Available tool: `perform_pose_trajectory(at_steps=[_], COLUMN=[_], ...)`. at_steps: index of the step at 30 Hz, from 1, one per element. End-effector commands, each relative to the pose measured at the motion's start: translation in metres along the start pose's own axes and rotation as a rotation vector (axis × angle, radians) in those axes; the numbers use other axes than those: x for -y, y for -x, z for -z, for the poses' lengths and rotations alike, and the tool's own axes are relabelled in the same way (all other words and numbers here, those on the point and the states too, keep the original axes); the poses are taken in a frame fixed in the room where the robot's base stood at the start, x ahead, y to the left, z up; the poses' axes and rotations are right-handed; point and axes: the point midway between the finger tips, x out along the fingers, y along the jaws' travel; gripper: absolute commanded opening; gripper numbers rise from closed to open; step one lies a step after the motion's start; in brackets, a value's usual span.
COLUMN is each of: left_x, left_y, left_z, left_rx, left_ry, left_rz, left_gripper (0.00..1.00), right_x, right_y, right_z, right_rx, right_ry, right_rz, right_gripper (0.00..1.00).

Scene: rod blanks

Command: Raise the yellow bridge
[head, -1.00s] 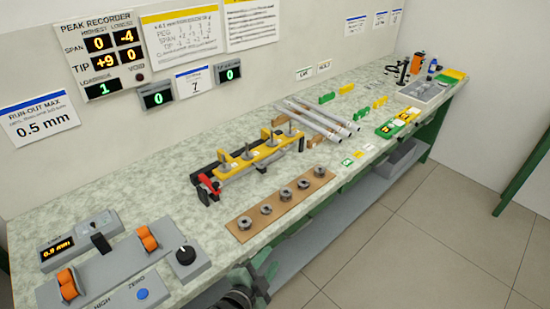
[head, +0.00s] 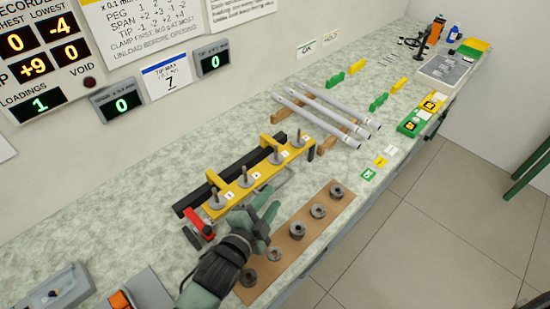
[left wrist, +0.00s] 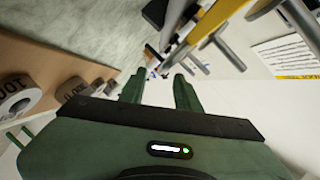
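The yellow bridge (head: 263,173) is a long bar with several upright pegs, standing over a dark rail fixture on the bench; it looks lowered. Part of it shows at the top of the left wrist view (left wrist: 217,18). A red lever (head: 198,224) is at the fixture's near left end. My left gripper (head: 266,213) is in front of the bridge, between it and the brown strip of weights, and appears apart from the bridge. Its two fingers (left wrist: 158,90) are spread with nothing between them. My right gripper is not in view.
Ring weights (head: 318,211) stand on a brown strip (head: 300,240) along the front edge. Several grey rods (head: 325,116) lie on wooden supports farther right. The bench behind the fixture is clear.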

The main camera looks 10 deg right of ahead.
Motion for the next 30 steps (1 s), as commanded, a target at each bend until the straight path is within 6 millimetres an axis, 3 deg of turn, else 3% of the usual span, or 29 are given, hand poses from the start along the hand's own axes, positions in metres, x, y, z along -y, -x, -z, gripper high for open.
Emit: perform_pose_trajectory(at_steps=[5, 18, 29, 30], left_x=[0.000, 0.000, -0.001, -0.001], left_y=[-0.008, -0.071, -0.078, -0.078], left_z=[0.001, 0.000, 0.000, 0.000], left_rx=[0.000, 0.000, 0.000, 0.000], left_ry=[0.001, 0.002, 0.001, 0.001], left_rz=[0.000, 0.000, 0.000, 0.000], left_gripper=[0.32, 0.32, 0.32, 0.27], right_x=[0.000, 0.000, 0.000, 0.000], right_y=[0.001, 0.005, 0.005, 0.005], right_z=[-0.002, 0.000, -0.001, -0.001], right_rx=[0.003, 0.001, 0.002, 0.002], right_ry=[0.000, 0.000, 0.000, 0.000], right_rz=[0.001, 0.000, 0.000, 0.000], right_gripper=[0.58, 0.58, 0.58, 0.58])
